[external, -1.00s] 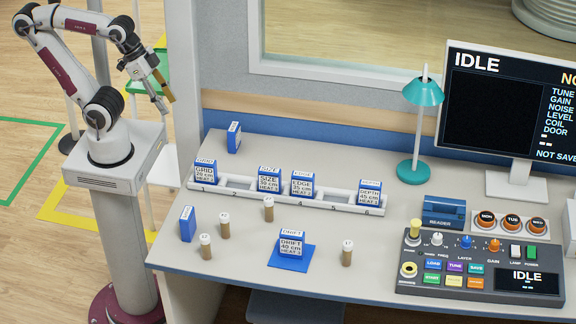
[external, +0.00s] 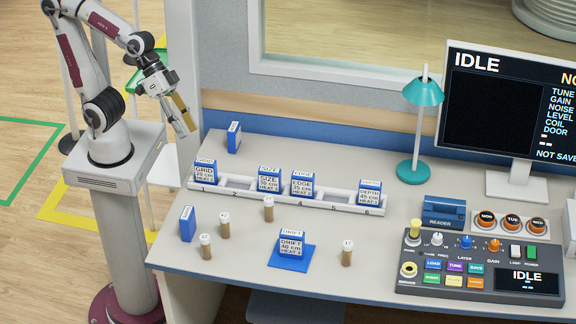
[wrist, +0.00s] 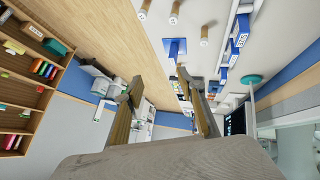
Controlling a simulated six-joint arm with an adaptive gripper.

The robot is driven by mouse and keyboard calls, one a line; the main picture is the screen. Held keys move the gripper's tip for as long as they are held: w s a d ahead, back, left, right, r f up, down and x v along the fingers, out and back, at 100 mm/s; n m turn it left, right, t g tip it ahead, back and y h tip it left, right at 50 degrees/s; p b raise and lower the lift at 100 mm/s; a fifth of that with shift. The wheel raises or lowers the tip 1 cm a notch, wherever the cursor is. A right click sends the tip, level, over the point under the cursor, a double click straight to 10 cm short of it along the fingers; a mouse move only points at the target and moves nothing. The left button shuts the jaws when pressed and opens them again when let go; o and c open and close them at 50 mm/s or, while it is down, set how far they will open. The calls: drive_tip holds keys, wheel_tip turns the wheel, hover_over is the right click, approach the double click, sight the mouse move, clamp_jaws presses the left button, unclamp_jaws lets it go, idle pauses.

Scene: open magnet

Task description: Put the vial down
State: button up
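My gripper (external: 186,112) is in the air left of the desk, above its back left corner. In the wrist view, the gripper (wrist: 155,88) has its two brownish fingers spread apart, and I see no vial between them. Several brown vials with white caps stand upright on the desk: one at the front left (external: 206,248), one just behind it (external: 224,227), one near the rack (external: 268,210) and one right of the blue pad (external: 347,254). Vials also show at the top of the wrist view (wrist: 205,30).
A white rack (external: 236,190) holds several blue-and-white boxes. The DRIFT box (external: 291,246) stands on a blue pad (external: 280,264). Loose blue boxes stand at the left (external: 187,224) and back (external: 234,137). A teal lamp (external: 422,95), a monitor (external: 494,110) and a control console (external: 478,270) fill the right.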

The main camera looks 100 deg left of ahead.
drive_tip(key=w+d+f+n+t, duration=0.1)
drive_tip(key=w+d+f+n, duration=0.1)
drive_tip(key=w+d+f, duration=0.5)
drive_tip(key=w+d+f+n+t, duration=0.2)
drive_tip(key=w+d+f+n, duration=0.15)
drive_tip(key=d, duration=0.55)
drive_tip(key=s+a+f+n+t+y, duration=0.1)
drive_tip(key=s+a+f+y, duration=0.4)
drive_tip(key=s+f+y, duration=0.6)
wheel_tip(320, 180, down, 2)
drive_tip(key=shift+f+t+y, duration=0.1)
drive_tip(key=shift+t+y, duration=0.2)
drive_tip(key=shift+w+a, duration=0.1)
drive_tip(key=shift+w, duration=0.05)
drive_tip(key=x, duration=0.6)
drive_tip(key=shift+w, duration=0.25)
